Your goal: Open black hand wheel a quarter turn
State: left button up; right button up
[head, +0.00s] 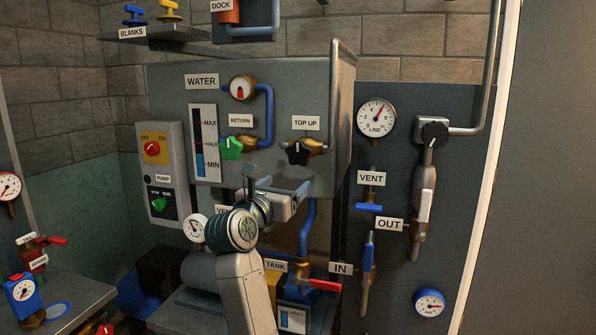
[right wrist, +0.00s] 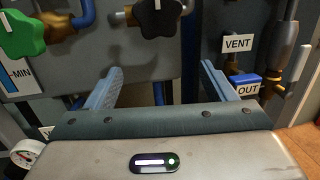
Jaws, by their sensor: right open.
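A black hand wheel (head: 298,152) with a white mark sits on a brass valve under the TOP UP label. It also shows at the top of the right wrist view (right wrist: 158,18). A second black hand wheel (head: 434,134) is on the right-hand pipe above the OUT label. My right gripper (head: 276,183) is open and empty in front of the grey panel, below the TOP UP wheel. In the right wrist view its two blue-grey fingers (right wrist: 160,78) are spread apart, with the wheel beyond and above them, not between them. My left gripper is not in view.
A green hand wheel (head: 231,148) under RETURN is left of the TOP UP wheel. A blue pipe (head: 269,115) runs between them. A bent grey pipe (head: 350,75) stands out at the panel's right edge. A red lever (head: 325,285) is below.

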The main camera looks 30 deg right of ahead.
aim_at(297, 156)
notch_tip(297, 156, up, 5)
jog(key=s+m+t+y, duration=0.2)
jog(key=y, duration=0.1)
jog(key=shift+h, duration=0.3)
jog(key=p+x, duration=0.2)
jog(key=x, duration=0.6)
jog(key=shift+w+p, duration=0.25)
jog(key=shift+p, duration=0.1)
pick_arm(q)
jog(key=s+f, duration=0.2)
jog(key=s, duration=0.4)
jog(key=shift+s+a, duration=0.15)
pick_arm(e)
jog(key=shift+w+d+f, duration=0.15)
jog(key=shift+w+d, duration=0.3)
jog(key=c, duration=1)
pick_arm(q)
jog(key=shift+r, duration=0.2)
